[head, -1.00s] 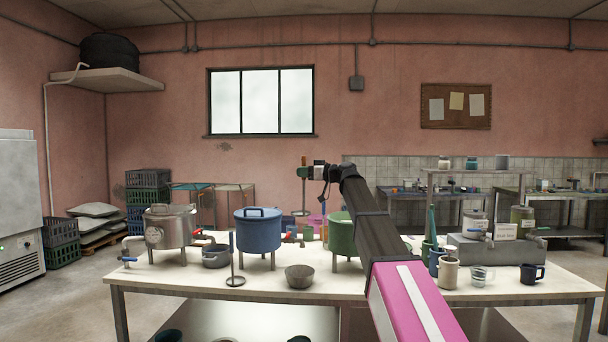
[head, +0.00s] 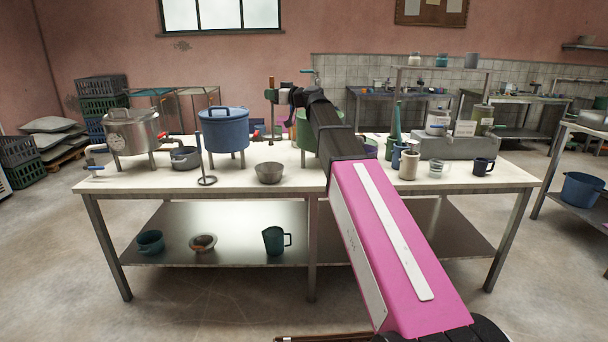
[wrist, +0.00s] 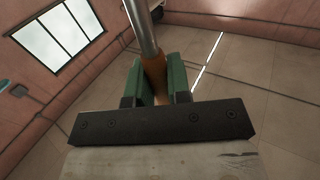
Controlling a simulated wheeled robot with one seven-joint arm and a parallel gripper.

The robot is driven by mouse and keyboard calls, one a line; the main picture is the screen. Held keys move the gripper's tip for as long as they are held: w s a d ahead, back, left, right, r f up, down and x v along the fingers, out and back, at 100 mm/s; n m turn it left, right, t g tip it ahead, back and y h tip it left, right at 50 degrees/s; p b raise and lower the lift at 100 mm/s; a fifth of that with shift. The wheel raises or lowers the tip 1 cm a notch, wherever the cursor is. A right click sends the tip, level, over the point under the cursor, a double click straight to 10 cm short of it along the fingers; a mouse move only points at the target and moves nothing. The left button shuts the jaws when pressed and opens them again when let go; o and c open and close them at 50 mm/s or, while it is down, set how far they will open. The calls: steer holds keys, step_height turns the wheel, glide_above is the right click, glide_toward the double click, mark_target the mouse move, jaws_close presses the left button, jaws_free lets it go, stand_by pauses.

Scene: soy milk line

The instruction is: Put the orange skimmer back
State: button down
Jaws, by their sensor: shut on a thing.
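The orange skimmer is held in my gripper. In the wrist view its orange-brown handle (wrist: 155,75) sits between the two green fingers of my gripper (wrist: 158,82), and a grey metal shaft (wrist: 143,30) runs on from it toward the top edge. In the head view my gripper (head: 272,95) is small, at the far end of my arm and above the back of the table. The handle end shows there as a thin brown upright piece (head: 271,82). The skimmer's head cannot be made out clearly.
The long table (head: 330,180) carries a steel pot (head: 132,135), a blue lidded pot (head: 223,130), a thin upright rod on a round foot (head: 206,165), a grey bowl (head: 269,173) and several cups. A green pot (head: 306,135) stands partly behind my arm.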

steer(key=s+d+f+m+t+h, duration=0.25)
steer(key=s+f, duration=0.25)
steer(key=f, duration=0.4)
steer(key=w+d+f, duration=0.7)
steer(key=d+f, duration=0.1)
steer(key=f, duration=0.3)
steer(key=shift+w+d+f, duration=0.3)
steer(key=shift+w+d, duration=0.05)
steer(key=shift+f, duration=0.1)
steer(key=c, duration=1.1)
jaws_free()
steer(key=v, duration=1.2)
steer(key=shift+a, duration=0.1)
